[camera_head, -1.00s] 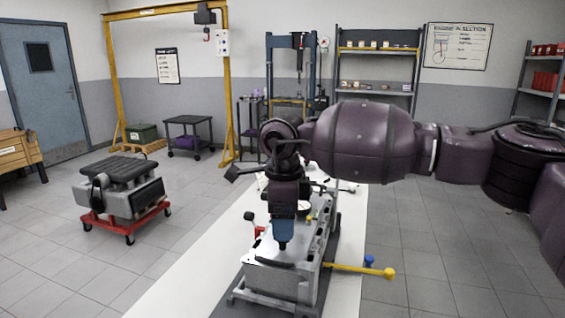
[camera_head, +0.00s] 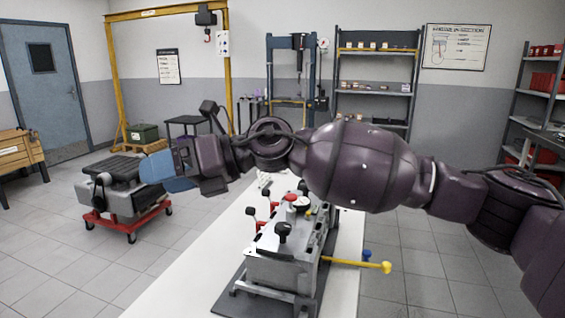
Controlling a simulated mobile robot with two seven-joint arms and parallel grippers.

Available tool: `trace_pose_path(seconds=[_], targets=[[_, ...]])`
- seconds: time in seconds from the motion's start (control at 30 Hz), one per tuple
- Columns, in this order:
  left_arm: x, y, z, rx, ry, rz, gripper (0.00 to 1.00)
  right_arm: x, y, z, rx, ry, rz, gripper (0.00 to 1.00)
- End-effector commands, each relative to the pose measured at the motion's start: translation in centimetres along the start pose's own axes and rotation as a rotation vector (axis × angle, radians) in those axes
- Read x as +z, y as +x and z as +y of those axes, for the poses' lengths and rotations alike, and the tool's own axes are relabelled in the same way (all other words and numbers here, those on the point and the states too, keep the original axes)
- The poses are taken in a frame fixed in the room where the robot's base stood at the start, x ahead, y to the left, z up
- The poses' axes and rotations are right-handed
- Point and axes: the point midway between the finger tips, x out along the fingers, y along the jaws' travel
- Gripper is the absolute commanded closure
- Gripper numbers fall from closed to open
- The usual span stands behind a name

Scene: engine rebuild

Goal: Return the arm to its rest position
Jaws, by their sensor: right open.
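My right arm reaches in from the right across the picture, above the workbench. Its gripper (camera_head: 158,171) points left, with blue fingers overlapping the view of the engine on the red dolly. The gripper is open, and I see nothing held in it; the gap between the fingers is hard to make out from this angle. My left gripper is not in view.
A metal engine fixture (camera_head: 285,262) with red and black knobs stands on the white bench (camera_head: 178,282), below my arm. A yellow-ended bar (camera_head: 357,264) sticks out to its right. A red dolly (camera_head: 128,217) carries an engine at left. Grey floor lies between.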

Motion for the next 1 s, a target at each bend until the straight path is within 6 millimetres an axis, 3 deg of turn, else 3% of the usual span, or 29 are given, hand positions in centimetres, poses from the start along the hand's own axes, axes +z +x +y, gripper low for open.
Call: trace_pose_path(seconds=[0.1, 0.23, 0.47, 0.77, 1.0], targets=[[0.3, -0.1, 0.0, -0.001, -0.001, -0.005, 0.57, 0.8, -0.5, 0.7, 0.133, 0.213, -0.221, 0.29], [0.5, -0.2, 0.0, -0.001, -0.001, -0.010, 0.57, 1.4, -2.3, 0.0, 0.240, 0.437, -0.429, 0.29], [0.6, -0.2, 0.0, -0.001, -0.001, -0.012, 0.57, 0.3, -6.9, -4.0, 0.369, 0.817, -0.746, 0.29], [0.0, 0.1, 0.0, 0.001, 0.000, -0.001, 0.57, -6.0, -13.4, -11.2, 0.465, 1.269, -1.099, 0.29], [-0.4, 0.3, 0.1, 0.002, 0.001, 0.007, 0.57, -14.5, -18.1, -16.5, 0.505, 1.581, -1.353, 0.29]])
